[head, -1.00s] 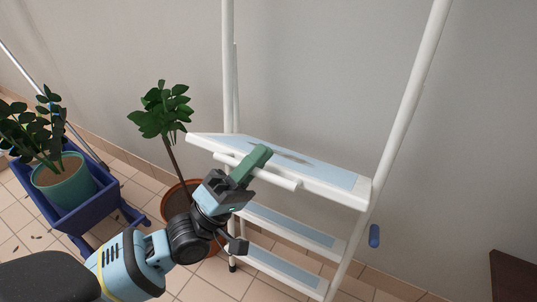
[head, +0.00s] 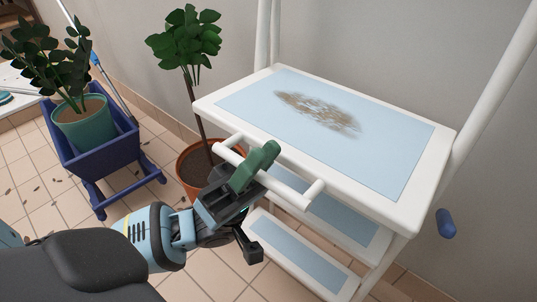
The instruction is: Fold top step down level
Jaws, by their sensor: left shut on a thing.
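The white step ladder's top step (head: 243,92) has a pale blue tread with a brown dirty smear (head: 318,112). Its surface looks roughly level in the head view. A white bar handle (head: 284,189) runs along its front edge. My left gripper (head: 256,168) is shut on this handle near its left part, its green finger over the bar. Part of the bar is hidden by the gripper. My right gripper is not in view.
Lower steps (head: 297,255) lie below the top step. A potted plant (head: 184,42) in a terracotta pot stands left of the ladder. A blue cart (head: 119,154) with a green pot (head: 84,124) is further left. A blue knob (head: 446,223) sits at the right leg.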

